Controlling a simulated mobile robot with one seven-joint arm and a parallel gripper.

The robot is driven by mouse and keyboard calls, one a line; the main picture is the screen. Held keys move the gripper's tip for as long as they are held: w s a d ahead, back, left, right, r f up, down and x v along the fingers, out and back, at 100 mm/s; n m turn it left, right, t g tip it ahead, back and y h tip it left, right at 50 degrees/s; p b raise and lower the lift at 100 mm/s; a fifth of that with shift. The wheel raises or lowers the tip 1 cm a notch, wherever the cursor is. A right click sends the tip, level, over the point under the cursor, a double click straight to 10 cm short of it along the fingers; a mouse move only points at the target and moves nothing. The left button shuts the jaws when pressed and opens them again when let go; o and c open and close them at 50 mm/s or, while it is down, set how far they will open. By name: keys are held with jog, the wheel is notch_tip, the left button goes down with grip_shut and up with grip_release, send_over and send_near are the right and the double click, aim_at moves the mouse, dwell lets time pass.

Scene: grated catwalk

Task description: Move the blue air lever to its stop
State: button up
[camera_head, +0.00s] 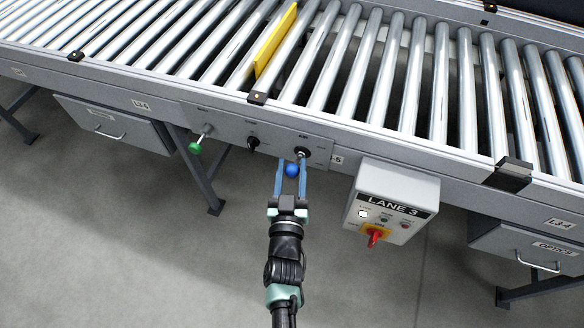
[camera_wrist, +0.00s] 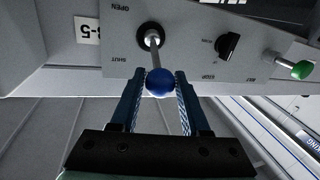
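The blue air lever's round knob (camera_head: 291,170) hangs below its dark pivot (camera_head: 303,153) on the grey panel under the conveyor. The wrist view shows the blue knob (camera_wrist: 160,83) on a thin metal rod (camera_wrist: 154,55) that leads to the pivot. The words OPEN and SHUT are printed beside this pivot in the wrist view. My gripper (camera_head: 291,168) reaches up from below. Its two blue fingers are spread, one on each side of the knob, near their tips. The gaps to the knob look narrow; I see no clear grip on it.
A green-knobbed lever (camera_head: 195,147) and a black rotary knob (camera_head: 253,142) sit left of the blue lever. The LANE 3 box (camera_head: 391,200) with a red switch (camera_head: 375,236) juts out to the right. Rollers and a yellow plate (camera_head: 275,40) lie above. The floor below is clear.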

grip_shut()
jog(key=shift+f+b, duration=0.15)
jog(key=shift+b, duration=0.15)
jog(key=f+t+b, duration=0.1)
jog(key=b, duration=0.3)
jog(key=shift+s+f+b, duration=0.15)
jog(key=shift+f+b, duration=0.15)
jog(key=shift+b, duration=0.05)
notch_tip(320, 180, down, 5)
jog(key=n+t+y+b, duration=0.1)
jog(key=t+b, duration=0.3)
jog(key=b, duration=0.9)
jog(key=n+t+y+b, duration=0.1)
jog(key=n+t+b, duration=0.2)
jog(key=b, duration=1.1)
jog(key=shift+r+t, duration=0.1)
jog(key=shift+t, duration=0.4)
jog(key=shift+n+y+b, duration=0.3)
jog(key=shift+y+b, duration=0.1)
jog(key=shift+r+t+b, duration=0.1)
jog(key=shift+t+b, duration=0.2)
jog(key=shift+b, duration=0.05)
